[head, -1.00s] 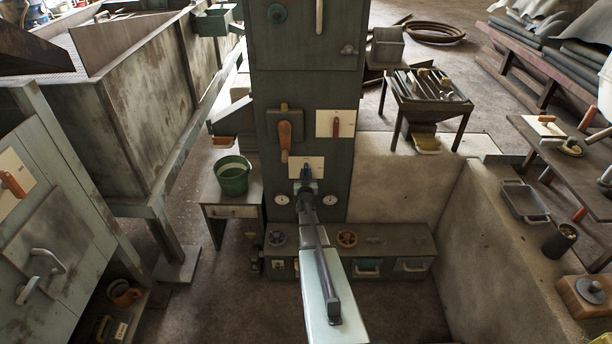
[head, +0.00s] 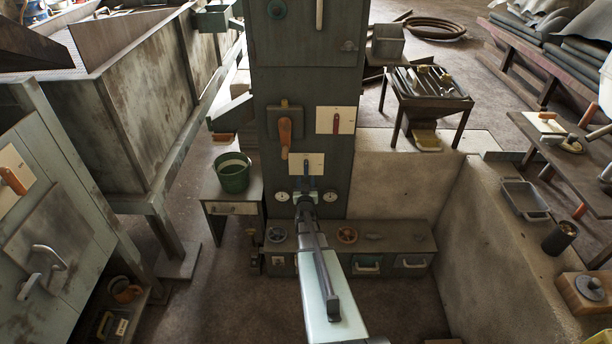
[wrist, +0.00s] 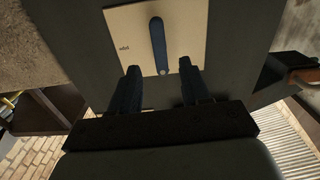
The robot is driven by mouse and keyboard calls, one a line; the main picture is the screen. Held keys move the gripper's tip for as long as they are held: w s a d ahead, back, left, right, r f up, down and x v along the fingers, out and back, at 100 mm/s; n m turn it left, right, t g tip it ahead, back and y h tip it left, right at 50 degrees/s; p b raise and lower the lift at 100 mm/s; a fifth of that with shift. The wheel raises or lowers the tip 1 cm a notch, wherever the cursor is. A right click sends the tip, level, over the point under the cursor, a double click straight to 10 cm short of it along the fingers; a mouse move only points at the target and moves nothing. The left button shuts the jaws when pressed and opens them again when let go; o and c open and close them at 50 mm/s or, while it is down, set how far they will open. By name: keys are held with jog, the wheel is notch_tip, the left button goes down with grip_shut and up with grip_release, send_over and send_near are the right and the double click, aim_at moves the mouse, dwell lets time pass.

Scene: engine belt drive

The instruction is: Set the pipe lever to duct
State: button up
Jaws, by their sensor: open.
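A blue lever (wrist: 158,45) is mounted on a cream plate (wrist: 190,30) with small dark lettering too small to read. In the head view this plate (head: 294,163) is low on the dark green cabinet, and the blue lever (head: 306,168) shows just above my gripper (head: 305,193). In the wrist view my gripper (wrist: 160,85) is open, with one finger on each side of the lever's end. The fingers look empty, and I cannot tell whether they touch the plate. No readable label shows which lever is the pipe lever.
An orange-handled lever (head: 285,138) and a red lever (head: 336,122) are higher on the cabinet (head: 308,75). Two gauges flank my gripper. A low bench (head: 395,240) with wheels and drawers is below, and a green bucket (head: 232,176) stands at left.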

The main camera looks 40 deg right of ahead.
jog(key=v, duration=0.7)
dwell(0.5)
jog(key=s+a+f+g+y, duration=0.1)
jog(key=a+f+g+y, duration=0.15)
jog(key=f, duration=0.35)
jog(key=s+a+f+g+y, duration=0.1)
jog(key=a+f+g+y, duration=0.1)
jog(key=f+y, duration=0.3)
jog(key=s+a+f+g+y, duration=0.3)
jog(key=s+a+f+g, duration=0.2)
jog(key=s+a+f, duration=0.25)
jog(key=s+a+n+g+y, duration=0.1)
jog(key=s+a+n+g, duration=0.3)
jog(key=s+a, duration=0.9)
jog(key=s+a+f+n+g+y, duration=0.1)
jog(key=s+a+n+g, duration=0.3)
jog(key=s+a, duration=0.9)
jog(key=a+g, duration=0.2)
jog(key=a, duration=0.7)
jog(key=shift+s+f, duration=0.3)
jog(key=shift+s, duration=0.05)
